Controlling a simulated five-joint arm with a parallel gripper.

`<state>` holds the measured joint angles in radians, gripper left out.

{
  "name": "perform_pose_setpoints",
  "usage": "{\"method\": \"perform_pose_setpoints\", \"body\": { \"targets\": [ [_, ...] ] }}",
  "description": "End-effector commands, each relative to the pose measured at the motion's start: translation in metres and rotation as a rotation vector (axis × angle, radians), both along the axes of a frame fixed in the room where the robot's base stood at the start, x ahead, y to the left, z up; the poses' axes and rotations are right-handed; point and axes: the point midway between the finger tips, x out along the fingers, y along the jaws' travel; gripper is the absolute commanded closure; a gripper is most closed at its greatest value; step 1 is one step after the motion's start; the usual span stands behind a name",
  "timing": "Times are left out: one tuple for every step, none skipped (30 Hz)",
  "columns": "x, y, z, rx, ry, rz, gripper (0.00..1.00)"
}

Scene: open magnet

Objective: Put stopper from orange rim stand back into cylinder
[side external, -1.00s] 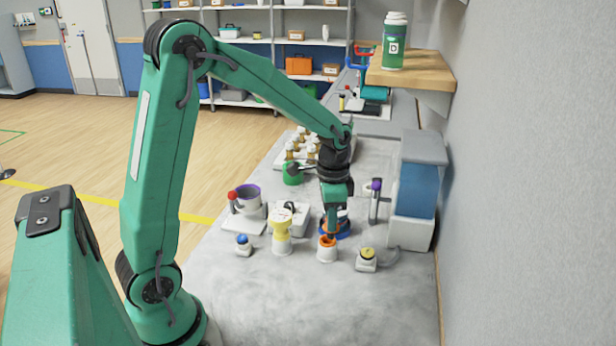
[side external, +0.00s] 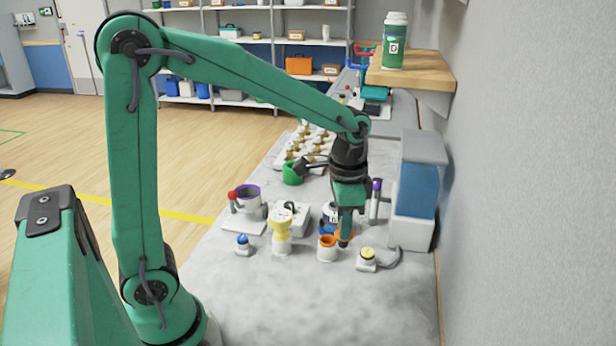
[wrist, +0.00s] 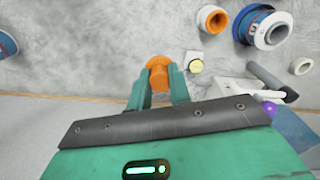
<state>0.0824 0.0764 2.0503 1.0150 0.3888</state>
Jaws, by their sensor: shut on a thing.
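My gripper (wrist: 158,88) is shut on an orange stopper (wrist: 158,72), which shows between the fingers in the wrist view. In the side view my gripper (side external: 344,240) hangs just right of the orange rim stand (side external: 327,250), apart from it. The stand also shows in the wrist view (wrist: 212,18), with its round mouth open.
A white device with a yellow button (side external: 367,257) stands right of my gripper. A purple-topped lever (side external: 376,187) and a blue tank (side external: 415,195) are behind it. A pale yellow piece (side external: 281,235) stands to the left. The front of the counter (side external: 300,300) is clear.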

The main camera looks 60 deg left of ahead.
Motion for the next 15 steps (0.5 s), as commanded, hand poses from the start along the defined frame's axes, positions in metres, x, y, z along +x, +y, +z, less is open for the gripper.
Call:
{"method": "perform_pose_setpoints", "body": {
  "targets": [
    [0.0001, 0.0000, 0.0000, 0.000, 0.000, 0.000, 1.00],
    [0.0001, 0.0000, 0.0000, 0.000, 0.000, 0.000, 1.00],
    [0.0002, 0.0001, -0.0001, 0.000, 0.000, 0.000, 1.00],
    [0.0002, 0.0001, -0.0001, 0.000, 0.000, 0.000, 1.00],
    [0.0002, 0.0001, -0.0001, 0.000, 0.000, 0.000, 1.00],
    [0.0002, 0.0001, -0.0001, 0.000, 0.000, 0.000, 1.00],
    [0.0002, 0.0001, -0.0002, 0.000, 0.000, 0.000, 1.00],
    [0.0002, 0.0001, -0.0002, 0.000, 0.000, 0.000, 1.00],
    [0.0004, 0.0003, -0.0001, 0.000, 0.000, 0.000, 1.00],
    [0.0006, 0.0004, -0.0001, 0.000, 0.000, 0.000, 1.00],
    [0.0011, 0.0007, 0.0001, 0.000, 0.000, 0.000, 1.00],
    [0.0021, 0.0013, 0.0005, 0.000, 0.000, 0.001, 1.00],
    [0.0032, 0.0019, 0.0008, 0.000, 0.000, 0.002, 1.00],
    [0.0046, 0.0027, 0.0013, 0.000, 0.000, 0.003, 1.00],
    [0.0071, 0.0041, 0.0020, 0.000, 0.000, 0.004, 1.00]
  ]
}}
